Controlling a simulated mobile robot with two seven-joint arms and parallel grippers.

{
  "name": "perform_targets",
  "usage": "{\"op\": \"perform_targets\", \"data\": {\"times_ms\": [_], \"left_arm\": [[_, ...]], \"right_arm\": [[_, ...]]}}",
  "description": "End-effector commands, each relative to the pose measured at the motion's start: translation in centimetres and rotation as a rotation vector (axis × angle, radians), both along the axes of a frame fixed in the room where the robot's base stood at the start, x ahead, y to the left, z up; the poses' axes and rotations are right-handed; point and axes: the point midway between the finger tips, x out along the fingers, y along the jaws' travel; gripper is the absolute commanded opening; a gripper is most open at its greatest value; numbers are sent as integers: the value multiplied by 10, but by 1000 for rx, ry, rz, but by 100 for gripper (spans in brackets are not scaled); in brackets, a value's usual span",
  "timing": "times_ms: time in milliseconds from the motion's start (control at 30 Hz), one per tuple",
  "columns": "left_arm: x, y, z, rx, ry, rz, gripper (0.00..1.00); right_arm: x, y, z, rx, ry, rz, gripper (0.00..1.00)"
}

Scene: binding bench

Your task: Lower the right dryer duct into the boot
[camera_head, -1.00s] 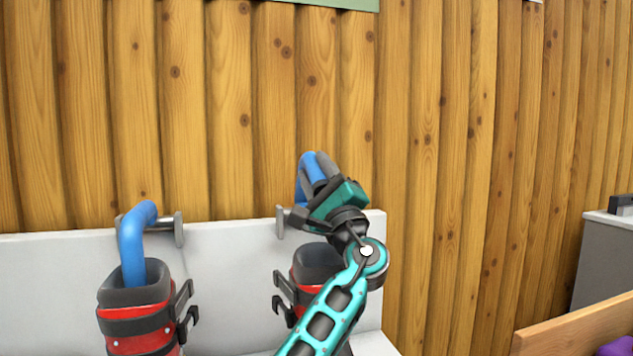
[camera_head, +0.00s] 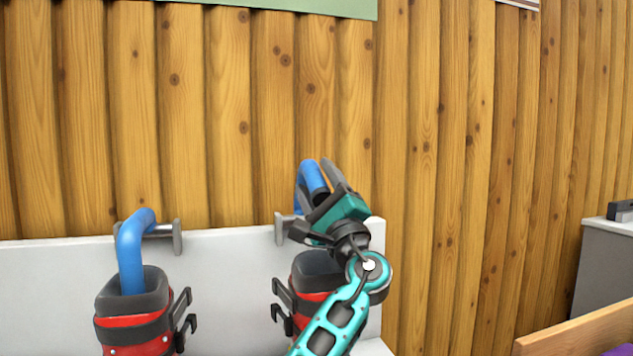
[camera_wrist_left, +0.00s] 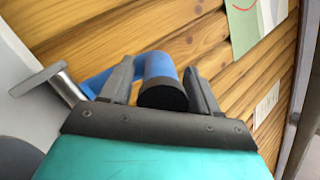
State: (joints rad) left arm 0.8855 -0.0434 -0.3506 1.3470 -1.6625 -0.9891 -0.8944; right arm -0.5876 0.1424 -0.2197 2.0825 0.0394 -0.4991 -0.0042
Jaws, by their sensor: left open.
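The right dryer duct is a bent blue tube (camera_head: 312,178) above the right boot, at the right end of the white panel. My left gripper (camera_head: 325,180) is at this duct. In the left wrist view the duct's dark-ended tube (camera_wrist_left: 160,80) lies between the two open fingers (camera_wrist_left: 157,85), with a small gap visible on its right side. The right boot (camera_head: 312,270), red and dark grey, stands below, partly hidden by my left arm. Its dark opening shows no duct in it. My right gripper is out of view.
A second blue duct (camera_head: 132,255) on the left hangs down into the left boot (camera_head: 136,318). Metal brackets (camera_head: 178,237) stick out along the white panel (camera_head: 230,260). A wooden plank wall (camera_head: 440,180) stands behind. A grey cabinet (camera_head: 603,265) and a wooden edge (camera_head: 575,325) are at right.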

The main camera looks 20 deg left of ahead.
Motion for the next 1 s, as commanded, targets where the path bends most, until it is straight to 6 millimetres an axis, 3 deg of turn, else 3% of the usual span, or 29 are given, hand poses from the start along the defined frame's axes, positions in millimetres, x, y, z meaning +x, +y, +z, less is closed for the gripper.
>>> {"op": "perform_targets", "data": {"times_ms": [200,600,1000], "left_arm": [[-26,-28,-27,-2,4,-3,61],[-89,-93,-23,-3,2,-3,61],[-106,-110,-24,0,2,0,61]], "right_arm": [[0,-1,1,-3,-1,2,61],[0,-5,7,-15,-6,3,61],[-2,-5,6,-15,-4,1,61]]}}
